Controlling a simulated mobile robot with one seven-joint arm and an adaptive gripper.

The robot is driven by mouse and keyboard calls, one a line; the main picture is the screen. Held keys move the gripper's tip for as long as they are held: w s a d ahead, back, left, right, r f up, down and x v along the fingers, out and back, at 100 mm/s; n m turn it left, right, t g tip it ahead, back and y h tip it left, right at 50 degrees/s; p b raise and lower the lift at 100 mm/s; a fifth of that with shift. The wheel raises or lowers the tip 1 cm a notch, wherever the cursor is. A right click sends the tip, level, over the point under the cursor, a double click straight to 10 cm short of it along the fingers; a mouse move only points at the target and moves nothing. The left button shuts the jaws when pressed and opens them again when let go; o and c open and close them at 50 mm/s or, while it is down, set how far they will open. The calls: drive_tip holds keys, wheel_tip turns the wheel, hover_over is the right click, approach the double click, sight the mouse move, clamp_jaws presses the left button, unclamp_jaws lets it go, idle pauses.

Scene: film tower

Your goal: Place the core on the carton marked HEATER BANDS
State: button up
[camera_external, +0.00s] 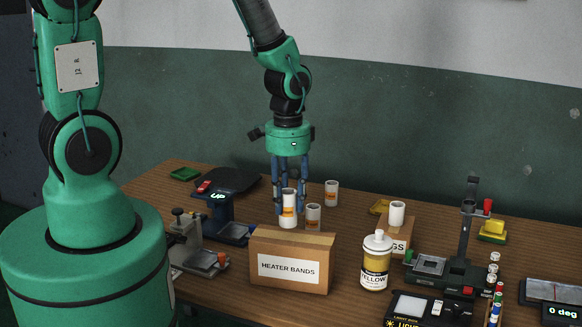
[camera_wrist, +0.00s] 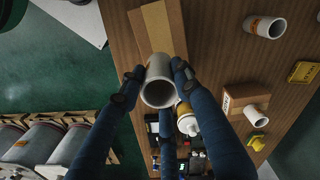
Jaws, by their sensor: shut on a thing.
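My gripper (camera_external: 290,205) is shut on a white core (camera_external: 288,220) with an orange label, held roughly upright. In the wrist view the fingers (camera_wrist: 157,74) grip the core (camera_wrist: 159,92) from both sides, and its open end faces the camera. The brown carton marked HEATER BANDS (camera_external: 259,287) stands at the front of the table. In the external view the held core is above and behind the carton's top edge. The carton's taped top (camera_wrist: 153,25) shows behind the core in the wrist view. I cannot tell whether core and carton touch.
Other cores stand right of my gripper (camera_external: 314,217) and farther back (camera_external: 331,193). Another core (camera_external: 397,212) sits on a smaller carton (camera_external: 400,246). A dark scale-like device (camera_external: 222,208) is at left.

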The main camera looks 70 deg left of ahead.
drive_tip(key=shift+w+a, duration=0.2)
drive_tip(key=shift+w, duration=0.5)
drive_tip(key=shift+f, duration=1.8)
drive_tip(key=shift+f, duration=0.1)
drive_tip(key=o, duration=1.2)
drive_tip(key=shift+c, duration=0.2)
wheel_tip(320, 180, up, 12)
drive_tip(key=shift+p, duration=0.35)
